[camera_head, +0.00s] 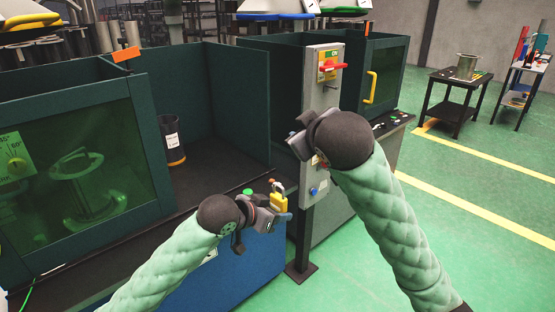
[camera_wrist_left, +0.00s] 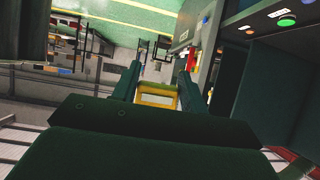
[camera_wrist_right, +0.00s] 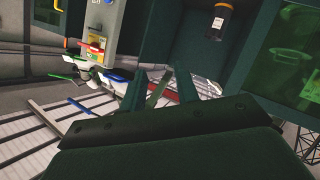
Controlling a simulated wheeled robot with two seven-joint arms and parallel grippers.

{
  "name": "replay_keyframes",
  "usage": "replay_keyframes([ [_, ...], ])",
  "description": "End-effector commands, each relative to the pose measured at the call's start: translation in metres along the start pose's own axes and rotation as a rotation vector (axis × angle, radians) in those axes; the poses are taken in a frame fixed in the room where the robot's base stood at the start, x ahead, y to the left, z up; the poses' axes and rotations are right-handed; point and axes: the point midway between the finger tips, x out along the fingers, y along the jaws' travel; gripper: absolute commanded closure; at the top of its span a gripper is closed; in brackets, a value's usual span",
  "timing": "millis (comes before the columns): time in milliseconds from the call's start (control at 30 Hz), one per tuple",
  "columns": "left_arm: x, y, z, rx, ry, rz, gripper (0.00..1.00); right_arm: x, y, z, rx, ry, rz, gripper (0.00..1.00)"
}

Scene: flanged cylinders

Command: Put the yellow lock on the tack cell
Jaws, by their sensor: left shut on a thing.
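The yellow lock (camera_head: 279,203) with a pale shackle is held in my left gripper (camera_head: 270,210), in front of the dark bench edge. In the left wrist view the lock (camera_wrist_left: 158,88) sits between the two fingers. My right gripper (camera_head: 299,138) is up in front of the grey control post (camera_head: 320,90). In the right wrist view its fingers (camera_wrist_right: 160,88) stand apart, with no clear object gripped. The post carries a red rotary handle on a yellow plate (camera_head: 330,66). Dark green cells stand to its left and right; no readable label shows which is the tack cell.
The left cell has a green window (camera_head: 100,165), with a flanged cylinder behind it. A dark labelled canister (camera_head: 172,140) stands on the bench inside. The right cell has a yellow door handle (camera_head: 371,87). Black carts (camera_head: 455,95) stand back right. Green floor is clear at right.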

Motion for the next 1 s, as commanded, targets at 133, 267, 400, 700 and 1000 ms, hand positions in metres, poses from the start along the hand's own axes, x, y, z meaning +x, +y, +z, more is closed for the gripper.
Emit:
replay_keyframes([
  [133, 0.0, 0.0, 0.0, 0.0, 0.0, 0.0, 0.82, -0.003, 0.001, -0.031, -0.065, 0.025, -0.005, 0.69],
  [267, 0.0, 0.0, 0.0, 0.0, 0.0, 0.0, 0.82, -0.004, -0.001, -0.054, -0.121, 0.039, -0.014, 0.69],
  [400, 0.0, 0.0, 0.0, 0.0, 0.0, 0.0, 0.82, -0.006, -0.003, -0.076, -0.178, 0.046, -0.024, 0.69],
  [700, 0.0, 0.0, 0.0, 0.0, 0.0, 0.0, 0.82, -0.007, -0.01, -0.114, -0.3, 0.036, -0.053, 0.69],
  [1000, 0.0, 0.0, 0.0, 0.0, 0.0, 0.0, 0.82, -0.002, -0.017, -0.138, -0.407, -0.021, -0.091, 0.69],
])
